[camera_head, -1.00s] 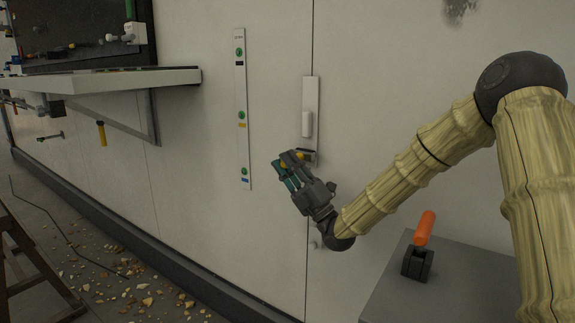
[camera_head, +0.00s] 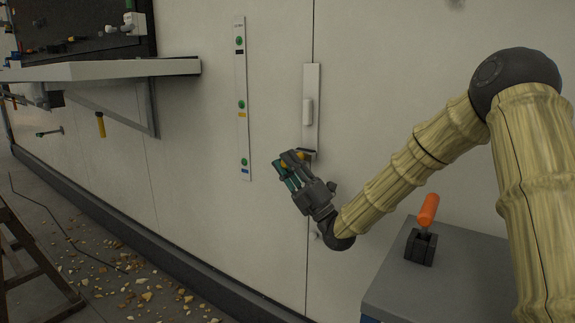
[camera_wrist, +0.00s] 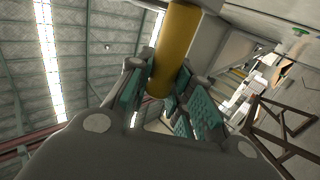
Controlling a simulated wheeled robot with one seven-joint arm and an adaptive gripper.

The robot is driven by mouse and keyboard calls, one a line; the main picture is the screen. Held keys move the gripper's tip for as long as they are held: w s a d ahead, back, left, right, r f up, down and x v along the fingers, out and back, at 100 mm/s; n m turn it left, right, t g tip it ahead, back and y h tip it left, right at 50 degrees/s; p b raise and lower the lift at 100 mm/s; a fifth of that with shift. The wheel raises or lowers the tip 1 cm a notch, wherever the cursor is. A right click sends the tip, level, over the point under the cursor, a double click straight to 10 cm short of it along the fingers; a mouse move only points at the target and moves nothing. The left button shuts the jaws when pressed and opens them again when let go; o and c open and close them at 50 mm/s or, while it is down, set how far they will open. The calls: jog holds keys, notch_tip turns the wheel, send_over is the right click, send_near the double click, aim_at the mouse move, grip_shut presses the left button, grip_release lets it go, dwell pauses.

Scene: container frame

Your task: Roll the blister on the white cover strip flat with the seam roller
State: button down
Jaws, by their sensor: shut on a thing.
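The white cover strip (camera_head: 312,84) runs upright on the pale wall, left of my arm. The blister (camera_head: 308,112) is a raised white bulge about midway along it. My gripper (camera_head: 289,170) is shut on the seam roller's yellow handle (camera_wrist: 174,48), which shows between the teal finger pads in the wrist view. In the head view, the seam roller's dark head (camera_head: 308,154) is at the strip's lower end, below the blister and apart from it. I cannot tell whether the roller touches the strip. My fingers hide most of the handle.
A marked panel strip (camera_head: 241,75) with green dots is left of the cover strip. A shelf (camera_head: 120,70) juts from the wall further left. An orange-handled tool (camera_head: 428,211) stands in a dark holder on a grey cabinet (camera_head: 460,275) at the right. Rubble litters the floor.

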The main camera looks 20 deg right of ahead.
jog(key=shift+r, duration=0.15)
jog(key=shift+d+r+p, duration=0.1)
jog(key=shift+r+p, duration=0.25)
jog(key=shift+r, duration=1.1)
jog(key=shift+r, duration=0.1)
jog(key=shift+r+p, duration=0.3)
jog(key=shift+r, duration=1)
jog(key=s+a+b, duration=0.4)
jog(key=s+a, duration=0.5)
jog(key=a, duration=0.3)
jog(key=shift+s, duration=0.15)
